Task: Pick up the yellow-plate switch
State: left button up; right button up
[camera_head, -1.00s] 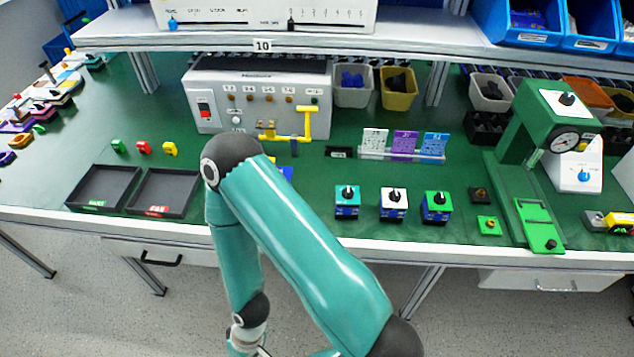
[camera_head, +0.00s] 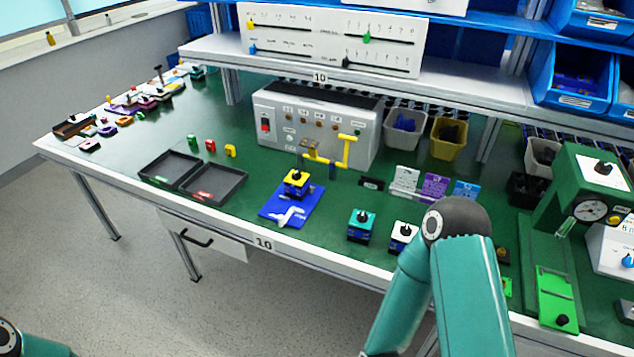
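The yellow-plate switch (camera_head: 296,183) stands upright in the middle of the table, with a black knob on its yellow top and a dark blue body. It sits at the back of a blue mat (camera_head: 279,209), behind a white shape on that mat. A teal arm of mine rises at the lower right, with its elbow over the table's front edge; its gripper is out of the picture. A small part of another teal arm of mine shows in the bottom left corner, also without its gripper. Nothing is holding the yellow-plate switch.
A teal-plate switch (camera_head: 361,224) and a white-plate switch (camera_head: 403,236) stand to the right, the latter close to my arm. Two black trays (camera_head: 214,184) lie to the left. A grey test box (camera_head: 316,128) with a yellow handle stands behind. A green press (camera_head: 590,190) stands at right.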

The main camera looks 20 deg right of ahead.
aim_at(297, 190)
jog(key=z, duration=0.2)
jog(key=i, duration=0.95)
jog(key=u, duration=0.45)
